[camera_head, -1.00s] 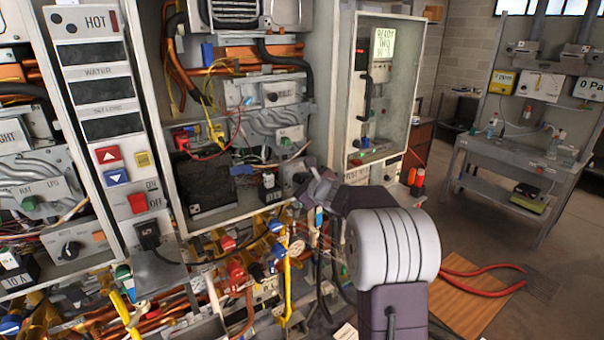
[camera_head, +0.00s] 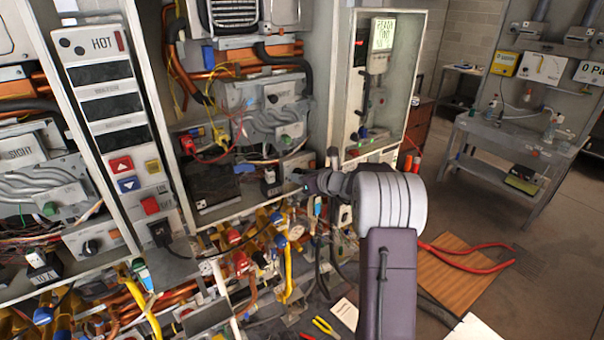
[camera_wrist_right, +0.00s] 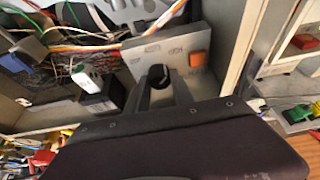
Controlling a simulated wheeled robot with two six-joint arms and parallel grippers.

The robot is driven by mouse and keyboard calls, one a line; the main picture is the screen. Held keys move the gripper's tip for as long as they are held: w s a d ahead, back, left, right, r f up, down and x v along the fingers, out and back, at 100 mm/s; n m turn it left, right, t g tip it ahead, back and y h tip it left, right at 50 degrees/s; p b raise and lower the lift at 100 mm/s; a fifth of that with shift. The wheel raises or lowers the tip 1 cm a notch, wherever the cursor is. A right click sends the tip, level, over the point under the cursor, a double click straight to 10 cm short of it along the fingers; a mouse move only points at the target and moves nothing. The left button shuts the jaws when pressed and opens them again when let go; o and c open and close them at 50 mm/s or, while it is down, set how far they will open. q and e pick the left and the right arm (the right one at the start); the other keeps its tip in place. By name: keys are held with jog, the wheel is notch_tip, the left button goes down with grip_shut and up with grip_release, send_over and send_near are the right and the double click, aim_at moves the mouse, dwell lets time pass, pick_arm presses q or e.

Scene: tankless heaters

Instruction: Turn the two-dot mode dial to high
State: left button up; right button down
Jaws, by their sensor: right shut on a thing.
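A black round dial (camera_wrist_right: 158,74) sits on a grey panel (camera_wrist_right: 141,56) inside the right-hand heater cabinet. In the right wrist view my right gripper (camera_wrist_right: 163,82) has its two fingers around this dial and is shut on it. In the head view my right gripper (camera_head: 309,181) reaches this panel at the cabinet's lower right and hides the dial. I cannot read its dot mark or which setting it points at. Another black dial (camera_head: 90,247) is on the left cabinet's lower panel. My left gripper is not in view.
An orange button (camera_wrist_right: 199,62) is close right of the held dial. A black box (camera_wrist_right: 98,104) and loose wires are to its left. Pipes and valves crowd below the cabinet. A glass-fronted box (camera_head: 405,75) stands to the right. Open floor lies further right.

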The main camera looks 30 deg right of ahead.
dwell(0.4)
jog(key=c, duration=1.4)
grip_release()
jog(key=shift+o, duration=0.2)
jog(key=shift+s+r, duration=0.1)
jog(key=shift+s+d, duration=0.1)
jog(key=shift+s, duration=0.2)
jog(key=b+v, duration=0.2)
jog(key=v, duration=0.6)
jog(key=shift+s+r, duration=0.15)
jog(key=shift+s, duration=0.1)
